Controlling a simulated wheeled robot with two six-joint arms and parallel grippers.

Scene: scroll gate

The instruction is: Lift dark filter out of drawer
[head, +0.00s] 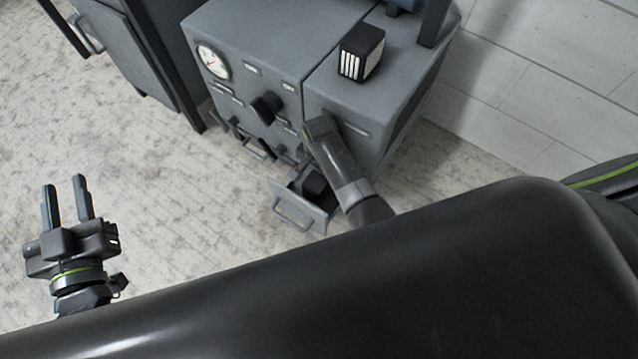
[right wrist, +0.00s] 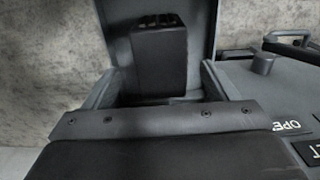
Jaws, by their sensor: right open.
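The dark filter (head: 315,184) is a black block inside the open drawer (head: 296,208) low on the grey cabinet. In the right wrist view the filter (right wrist: 160,55) stands between the drawer walls, just beyond my gripper's dark front. My right gripper (right wrist: 155,118) is open and close to the drawer. In the head view my right arm hides part of the drawer area. My left gripper (head: 64,182) is open and empty, away from the cabinet over the floor at left.
The grey cabinet (head: 260,60) carries a round gauge (head: 213,61) and a black knob (head: 266,106). A black block with white stripes (head: 361,53) stands on its top. A dark cabinet (head: 130,55) stands at the back left. The floor around my left gripper is clear.

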